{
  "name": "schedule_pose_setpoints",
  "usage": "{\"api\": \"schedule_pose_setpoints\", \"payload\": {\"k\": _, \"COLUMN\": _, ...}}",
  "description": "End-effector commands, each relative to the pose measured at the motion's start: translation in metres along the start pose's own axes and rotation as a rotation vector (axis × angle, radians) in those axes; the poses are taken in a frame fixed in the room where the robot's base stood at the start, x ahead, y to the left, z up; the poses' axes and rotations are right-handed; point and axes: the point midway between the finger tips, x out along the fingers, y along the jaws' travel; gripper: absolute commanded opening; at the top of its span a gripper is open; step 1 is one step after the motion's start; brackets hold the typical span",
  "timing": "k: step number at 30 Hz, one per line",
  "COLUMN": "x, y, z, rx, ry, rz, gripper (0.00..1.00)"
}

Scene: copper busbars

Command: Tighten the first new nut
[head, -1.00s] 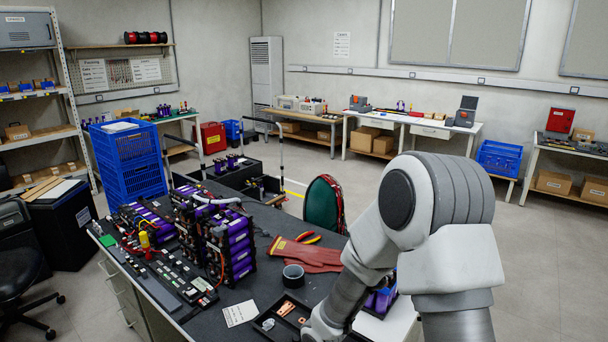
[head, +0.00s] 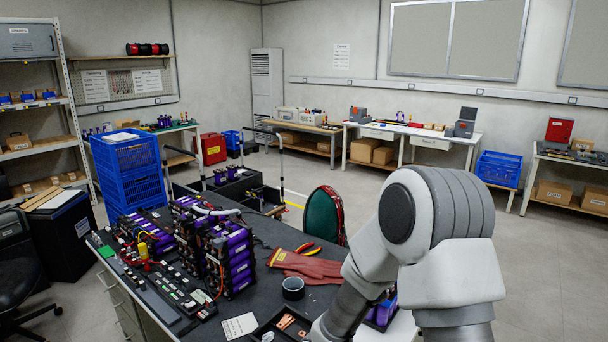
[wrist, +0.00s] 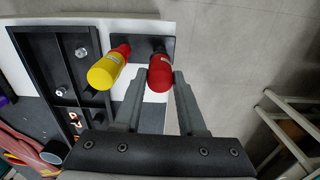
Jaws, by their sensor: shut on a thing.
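My gripper (wrist: 158,76) is shut on a red-handled tool (wrist: 160,73) in the wrist view, with one finger on each side of its handle. A second tool with a yellow handle (wrist: 103,75) and red collar stands just left of it, apart from my fingers. Both tools are at a small dark holder (wrist: 140,46) on a white surface. Small silvery pieces (wrist: 81,52), perhaps nuts, lie in a black tray (wrist: 42,60) to the left. Copper busbars (head: 286,321) show in the tray in the head view. My gripper is out of the head view.
Battery modules (head: 228,258) with purple cells stand on the dark bench. Red gloves (head: 305,266), a dark tape roll (head: 293,288) and a white card (head: 239,325) lie nearby. Open floor lies to the right.

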Motion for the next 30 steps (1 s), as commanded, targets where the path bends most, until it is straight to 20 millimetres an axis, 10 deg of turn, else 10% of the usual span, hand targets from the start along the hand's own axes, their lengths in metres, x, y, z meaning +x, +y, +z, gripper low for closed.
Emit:
{"api": "schedule_pose_setpoints", "payload": {"k": 17, "x": -0.001, "y": 0.000, "z": 0.000, "rx": 0.000, "ry": 0.000, "rz": 0.000, "gripper": 0.00}}
{"api": "schedule_pose_setpoints", "payload": {"k": 30, "x": -0.041, "y": 0.000, "z": 0.000, "rx": 0.000, "ry": 0.000, "rz": 0.000, "gripper": 0.00}}
